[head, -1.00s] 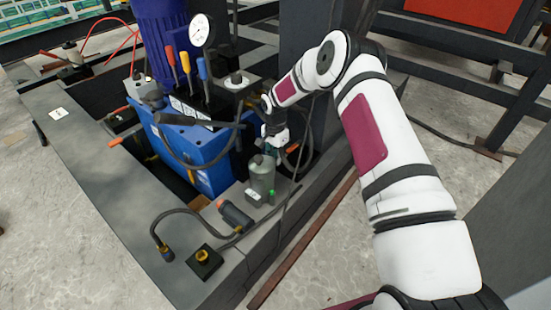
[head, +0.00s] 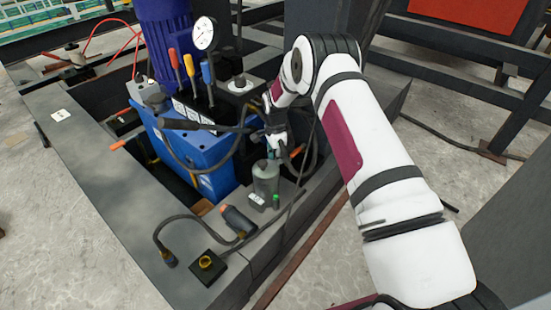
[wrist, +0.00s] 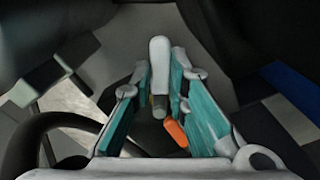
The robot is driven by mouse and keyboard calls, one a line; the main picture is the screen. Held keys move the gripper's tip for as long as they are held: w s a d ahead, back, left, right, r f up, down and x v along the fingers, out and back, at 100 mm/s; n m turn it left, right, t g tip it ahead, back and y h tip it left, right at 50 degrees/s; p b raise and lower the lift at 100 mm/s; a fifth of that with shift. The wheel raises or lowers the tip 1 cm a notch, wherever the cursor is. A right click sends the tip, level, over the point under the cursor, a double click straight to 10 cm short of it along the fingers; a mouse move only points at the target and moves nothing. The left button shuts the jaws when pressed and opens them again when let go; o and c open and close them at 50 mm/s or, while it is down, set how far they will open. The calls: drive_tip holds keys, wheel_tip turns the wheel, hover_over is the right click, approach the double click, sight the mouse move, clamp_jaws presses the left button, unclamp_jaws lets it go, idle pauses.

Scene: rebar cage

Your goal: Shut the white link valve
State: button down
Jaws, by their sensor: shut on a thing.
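The white link valve's handle (wrist: 160,66) shows in the wrist view as a pale lever standing between my fingers, with a grey stem below it. My gripper (wrist: 167,75) has teal-padded fingers on both sides of this lever, shut on it. In the head view my gripper (head: 275,150) is low beside the blue power unit (head: 205,155), just behind a grey-green bottle (head: 265,178). The valve itself is hidden by the gripper there. An orange handle (wrist: 177,135) lies below the fingers in the wrist view.
A black hose (wrist: 55,122) curves at the left of the wrist view. Coloured levers (head: 189,68) and a pressure gauge (head: 204,33) stand on the blue unit. A dark frame (head: 110,190) surrounds it, with a cable-ended tool (head: 238,220) on its near corner.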

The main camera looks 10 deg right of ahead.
drive_tip(key=c, duration=1.6)
unclamp_jaws()
drive_tip(key=shift+o, duration=0.2)
wheel_tip(320, 180, up, 12)
